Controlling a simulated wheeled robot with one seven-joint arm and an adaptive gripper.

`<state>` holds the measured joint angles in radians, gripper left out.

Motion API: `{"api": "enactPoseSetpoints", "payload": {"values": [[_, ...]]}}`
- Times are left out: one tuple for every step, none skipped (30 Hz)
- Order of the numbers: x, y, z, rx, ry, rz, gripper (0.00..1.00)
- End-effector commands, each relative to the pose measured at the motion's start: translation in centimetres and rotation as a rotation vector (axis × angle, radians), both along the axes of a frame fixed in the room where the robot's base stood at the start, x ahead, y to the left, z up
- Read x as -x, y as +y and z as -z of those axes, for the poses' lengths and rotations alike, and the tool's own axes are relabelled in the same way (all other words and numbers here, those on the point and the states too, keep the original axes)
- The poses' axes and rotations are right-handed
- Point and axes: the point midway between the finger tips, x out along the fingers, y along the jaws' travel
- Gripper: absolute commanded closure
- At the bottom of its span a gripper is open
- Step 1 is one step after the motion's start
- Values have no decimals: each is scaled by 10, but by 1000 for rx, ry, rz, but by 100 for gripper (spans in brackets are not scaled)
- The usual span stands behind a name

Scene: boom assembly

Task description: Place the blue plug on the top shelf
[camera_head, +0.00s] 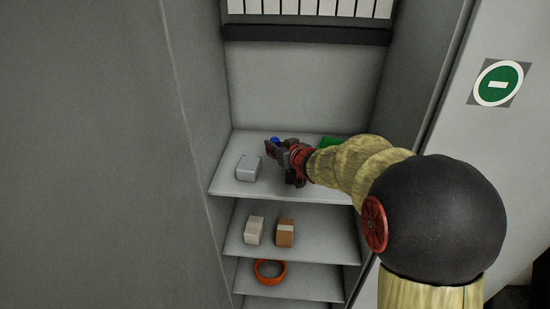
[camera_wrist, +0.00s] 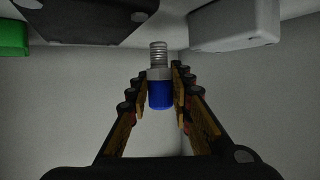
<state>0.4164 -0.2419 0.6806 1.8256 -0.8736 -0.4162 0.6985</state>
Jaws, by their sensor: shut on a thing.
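The blue plug (camera_wrist: 160,92) has a blue body and a grey threaded metal end. In the wrist view it is between the two fingers of my gripper (camera_wrist: 158,85), which is shut on it. In the head view a small blue bit of the plug (camera_head: 275,140) shows at the tip of my gripper (camera_head: 272,148). My gripper is at the top shelf (camera_head: 232,188), over its back part. I cannot tell whether the plug touches the shelf.
A light grey box (camera_head: 248,168) sits on the top shelf, left of my gripper. A green object (camera_head: 331,142) is at the back right, partly behind my arm. Two small boxes, grey (camera_head: 254,230) and brown (camera_head: 285,233), sit one shelf below. An orange ring (camera_head: 270,272) lies lower. Cabinet walls close both sides.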

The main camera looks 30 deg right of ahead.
Motion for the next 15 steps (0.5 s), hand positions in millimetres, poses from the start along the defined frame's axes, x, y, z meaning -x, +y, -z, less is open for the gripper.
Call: {"api": "enactPoseSetpoints", "payload": {"values": [[-2, 0, 1, 0, -2, 0, 100], [-3, -1, 3, 0, -2, 0, 100], [-5, -1, 6, 0, -1, 0, 100], [-8, -2, 9, 0, -1, 0, 100], [-11, -3, 13, 1, 0, 0, 100], [-10, -3, 21, -1, 2, 0, 100], [-10, -3, 25, -1, 1, 0, 100], [-10, -3, 29, 0, 1, 0, 100], [-10, -3, 33, -1, -1, 0, 100], [-10, -3, 36, 0, -1, 0, 100], [-10, -3, 38, 0, -2, 0, 100], [-10, -3, 40, 1, -3, 0, 100], [-10, -3, 40, 1, -3, 0, 100], [-10, -3, 41, 1, -3, 0, 100], [-10, -3, 41, 1, -3, 0, 100]]}}
